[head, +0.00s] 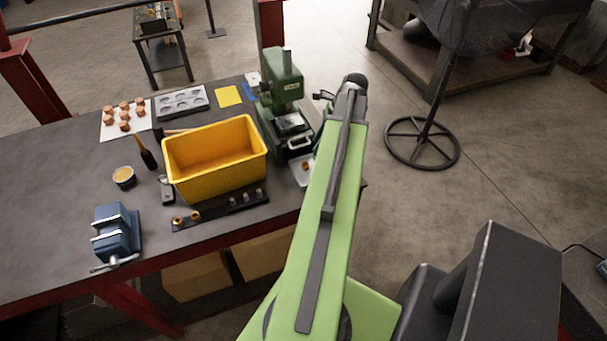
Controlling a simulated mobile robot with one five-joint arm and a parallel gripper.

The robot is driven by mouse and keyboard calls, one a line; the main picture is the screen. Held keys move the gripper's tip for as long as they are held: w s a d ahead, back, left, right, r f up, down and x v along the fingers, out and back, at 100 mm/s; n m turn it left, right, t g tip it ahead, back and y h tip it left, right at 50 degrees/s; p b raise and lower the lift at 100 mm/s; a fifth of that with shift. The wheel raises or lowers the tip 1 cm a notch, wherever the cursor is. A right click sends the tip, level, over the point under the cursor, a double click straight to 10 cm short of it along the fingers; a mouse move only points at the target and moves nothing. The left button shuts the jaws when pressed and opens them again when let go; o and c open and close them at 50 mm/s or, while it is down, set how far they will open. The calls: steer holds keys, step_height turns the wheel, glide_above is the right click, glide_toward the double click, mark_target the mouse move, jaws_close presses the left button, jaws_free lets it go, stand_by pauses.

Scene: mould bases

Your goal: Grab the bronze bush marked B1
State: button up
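Several copper-coloured bushes (124,114) stand on a white sheet (142,125) at the back left of the bench. Two small bronze-coloured pieces (195,215) sit at the left end of a dark rail (218,210) at the front of the bench. No B1 mark can be read on any piece at this size. My green arm reaches up and away from the camera, right of the bench. My gripper (328,96) is near the arm's far end, beside the green press; its fingers are too small and partly hidden to judge.
A yellow bin (218,184) stands mid-bench behind the rail. A green press (281,85) stands at the bench's right end, close to my arm. A blue vise (117,232) is at the front left. A wheel-based stand (423,143) is on the floor at right.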

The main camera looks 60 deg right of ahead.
steer(key=b, duration=0.4)
glide_toward(303, 169)
steer(key=shift+w+d+f, duration=0.15)
steer(key=shift+w+f, duration=0.2)
steer(key=shift+f, duration=0.25)
steer(key=shift+w+d+f, duration=0.15)
steer(key=shift+w+f, duration=0.15)
steer(key=shift+f, duration=0.3)
steer(key=shift+r, duration=0.1)
steer(key=b+x, duration=0.5)
steer(key=shift+s+f, duration=0.15)
steer(key=shift+f, duration=0.05)
steer(key=shift+r, duration=0.2)
steer(key=shift+c, duration=0.4)
jaws_close()
